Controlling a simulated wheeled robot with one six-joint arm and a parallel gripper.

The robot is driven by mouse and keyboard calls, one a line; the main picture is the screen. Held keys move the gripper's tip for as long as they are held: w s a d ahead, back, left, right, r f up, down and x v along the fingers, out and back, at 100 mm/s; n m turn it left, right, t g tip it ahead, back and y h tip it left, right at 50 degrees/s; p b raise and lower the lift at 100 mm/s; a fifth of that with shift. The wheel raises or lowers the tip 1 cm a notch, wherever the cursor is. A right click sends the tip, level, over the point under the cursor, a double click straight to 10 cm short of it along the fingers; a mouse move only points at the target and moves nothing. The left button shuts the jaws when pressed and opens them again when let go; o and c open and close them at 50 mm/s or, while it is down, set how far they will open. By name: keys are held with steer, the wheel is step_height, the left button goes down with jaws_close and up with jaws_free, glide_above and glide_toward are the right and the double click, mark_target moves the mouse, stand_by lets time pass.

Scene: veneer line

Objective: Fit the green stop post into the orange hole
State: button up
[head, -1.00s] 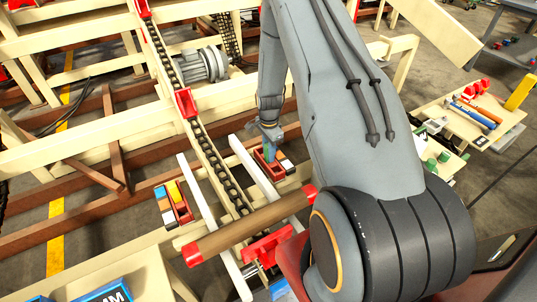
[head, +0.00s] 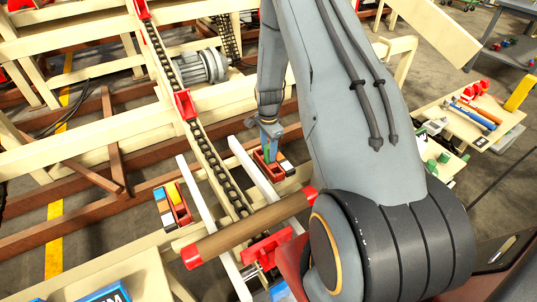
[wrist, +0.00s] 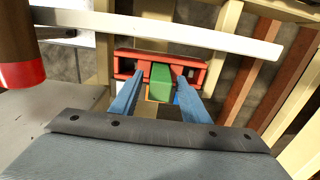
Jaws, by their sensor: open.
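The green stop post (wrist: 161,82) stands upright at the red holder block (wrist: 132,54) in the wrist view. It also shows as a small green patch (head: 266,143) below my gripper in the head view. My gripper (wrist: 158,76) is open, with one blue finger on each side of the post and gaps beside it. In the head view my gripper (head: 269,130) is just above the red holder (head: 264,168). A little orange shows at the near foot of the post, mostly hidden. I cannot tell which hole the post stands in.
A second red holder (head: 184,213) with coloured squares sits to the left. White rails (head: 253,160) and a chain (head: 217,165) run close to the holders. A brown roller (head: 245,228) with red ends lies in front. A bench (head: 470,122) with tools stands at right.

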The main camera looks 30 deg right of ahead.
step_height(320, 180, up, 10)
steer(key=shift+f+b, duration=0.2)
steer(key=shift+b, duration=0.9)
steer(key=s+a+r+n, duration=0.7)
steer(key=s+a+n, duration=0.1)
steer(key=s, duration=0.3)
steer(key=s+a+r+n, duration=0.7)
steer(key=s+a+n, duration=0.2)
steer(key=s, duration=0.2)
steer(key=shift+s+a+n+t, duration=0.15)
steer(key=shift+s+n+t, duration=0.25)
steer(key=shift+r, duration=0.1)
steer(key=shift+c, duration=0.4)
